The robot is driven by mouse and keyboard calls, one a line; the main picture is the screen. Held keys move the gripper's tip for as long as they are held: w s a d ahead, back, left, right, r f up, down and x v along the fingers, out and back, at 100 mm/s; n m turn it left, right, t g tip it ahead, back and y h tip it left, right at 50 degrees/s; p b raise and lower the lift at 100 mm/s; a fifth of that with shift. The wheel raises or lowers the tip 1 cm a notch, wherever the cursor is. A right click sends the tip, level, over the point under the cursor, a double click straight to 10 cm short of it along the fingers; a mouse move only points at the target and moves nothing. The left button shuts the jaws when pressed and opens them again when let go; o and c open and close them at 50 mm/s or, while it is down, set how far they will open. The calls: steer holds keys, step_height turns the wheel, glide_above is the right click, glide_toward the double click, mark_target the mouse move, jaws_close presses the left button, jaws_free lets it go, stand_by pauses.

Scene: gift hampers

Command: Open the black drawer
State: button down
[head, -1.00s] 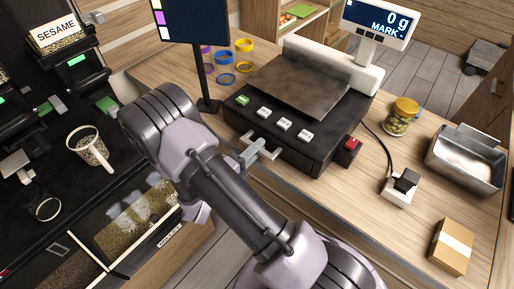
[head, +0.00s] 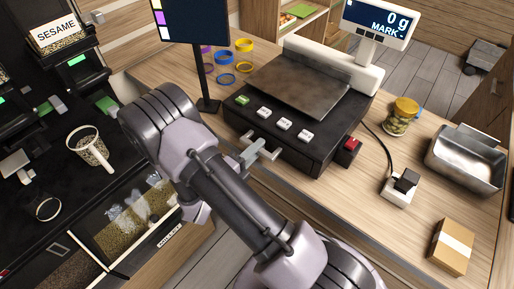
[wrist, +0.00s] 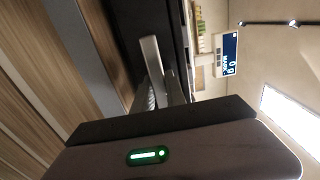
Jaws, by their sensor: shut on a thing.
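A black box-like unit (head: 318,137) with white, green and red buttons sits under the scale plate on the counter. I take it as the black drawer; its seams are hard to make out. It shows as a dark block in the wrist view (wrist: 165,22). My gripper (head: 262,152) is at its front left side, partly hidden behind my arm link. In the wrist view a pale grey bar (wrist: 152,58), seemingly the handle, lies by the dark face at my gripper's fingers. The gripper is shut on it. The exact contact is hard to see.
The scale display (head: 378,22) reads 0 g. A jar (head: 402,117), a metal tray (head: 465,160) and a brown box (head: 452,247) stand on the right of the counter. Coloured rings (head: 244,45) lie behind. A black dispenser stand with a scoop (head: 90,148) is at left.

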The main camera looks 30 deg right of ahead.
steer(key=p+v, duration=0.4)
steer(key=v, duration=1.4)
steer(key=shift+a, duration=0.2)
steer(key=c, duration=1.4)
jaws_free()
steer(key=shift+o, duration=0.2)
steer(key=p+v, duration=0.1)
steer(key=v, duration=1.6)
steer(key=shift+a, duration=0.2)
